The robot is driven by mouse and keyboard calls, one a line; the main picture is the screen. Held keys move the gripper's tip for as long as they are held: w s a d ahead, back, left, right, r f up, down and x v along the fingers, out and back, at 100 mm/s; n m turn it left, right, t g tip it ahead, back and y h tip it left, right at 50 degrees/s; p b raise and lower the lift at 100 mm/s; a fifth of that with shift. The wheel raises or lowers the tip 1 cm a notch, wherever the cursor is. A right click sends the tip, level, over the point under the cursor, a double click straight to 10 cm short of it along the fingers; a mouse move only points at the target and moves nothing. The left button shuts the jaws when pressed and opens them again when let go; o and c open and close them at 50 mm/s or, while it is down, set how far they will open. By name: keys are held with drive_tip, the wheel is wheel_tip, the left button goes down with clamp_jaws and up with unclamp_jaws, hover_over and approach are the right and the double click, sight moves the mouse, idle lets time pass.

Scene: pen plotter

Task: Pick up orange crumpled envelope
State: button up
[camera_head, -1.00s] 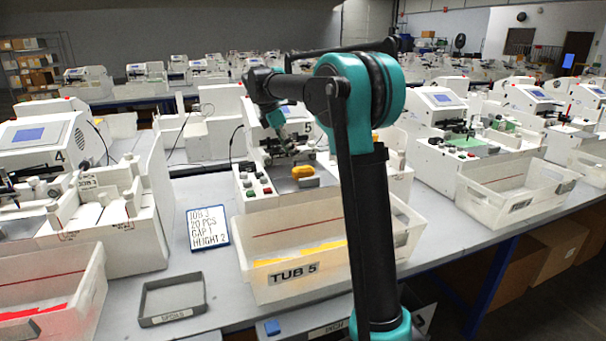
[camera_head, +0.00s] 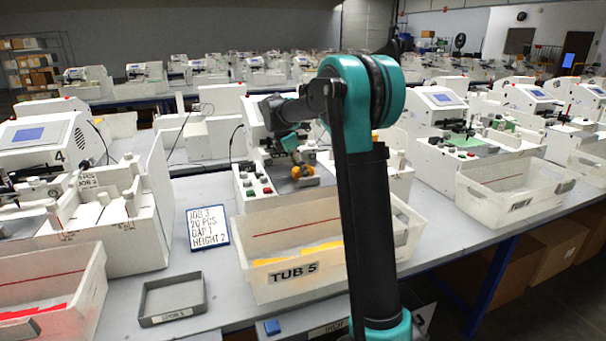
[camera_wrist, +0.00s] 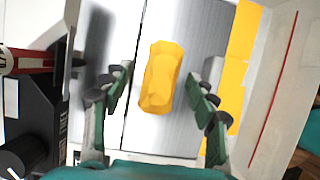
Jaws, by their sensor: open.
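The orange crumpled envelope (camera_wrist: 161,78) lies on a grey metal plate (camera_wrist: 135,135) of the plotter. In the wrist view it sits between the two fingers of my open gripper (camera_wrist: 160,85), with a gap on each side. In the head view the envelope (camera_head: 301,172) is partly covered by my gripper (camera_head: 303,168), which is lowered over it. I cannot tell from these views how far the fingertips are above the plate.
Flat yellow-orange envelopes (camera_wrist: 236,75) lie in the tub labelled TUB 5 (camera_head: 292,272), in front of the plate. A black part with a knob (camera_wrist: 30,120) and a red-and-white pen-like piece (camera_wrist: 40,62) stand left of my gripper in the wrist view.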

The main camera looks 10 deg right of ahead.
drive_tip(key=shift+c, duration=0.2)
drive_tip(key=c, duration=0.9)
drive_tip(key=shift+r, duration=0.15)
